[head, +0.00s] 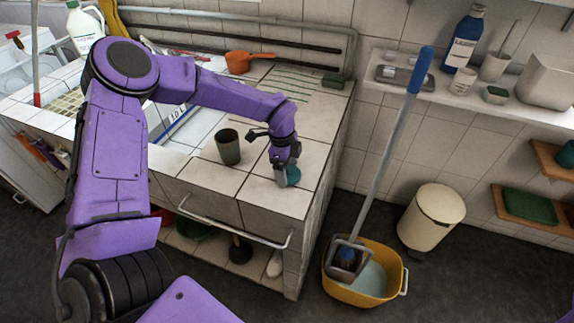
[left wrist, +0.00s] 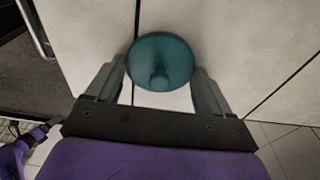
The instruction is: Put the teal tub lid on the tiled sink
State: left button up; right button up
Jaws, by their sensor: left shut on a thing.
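The teal tub lid (left wrist: 160,62) is a round disc with a knob, held between the two fingers of my left gripper (left wrist: 158,95) in the left wrist view. In the head view the lid (head: 292,175) shows partly beside my left gripper (head: 284,165), close over the front right part of the tiled sink (head: 205,197). I cannot tell whether the lid touches the tiles. My left gripper is shut on the lid.
A dark cup (head: 228,147) stands on the tiles just left of my left gripper. An orange pan (head: 245,62) and a green sponge (head: 333,81) lie farther back. A yellow mop bucket (head: 372,280) with a mop stands on the floor at right. Tiles behind the gripper are clear.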

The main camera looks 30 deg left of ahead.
pick_arm(q)
jog(key=shift+f, duration=0.15)
jog(key=o, duration=0.9)
jog(key=shift+r, duration=0.35)
jog(key=shift+s+a+r+b, duration=0.1)
jog(key=shift+a+r+b, duration=0.2)
jog(key=shift+r, duration=1.65)
jog(key=shift+s+a+r+b, duration=0.15)
jog(key=shift+r+b, duration=0.3)
jog(key=shift+r, duration=1.45)
jog(key=shift+w+a+r+b, duration=0.1)
jog(key=shift+a+r+b, duration=0.2)
jog(key=shift+r, duration=1.65)
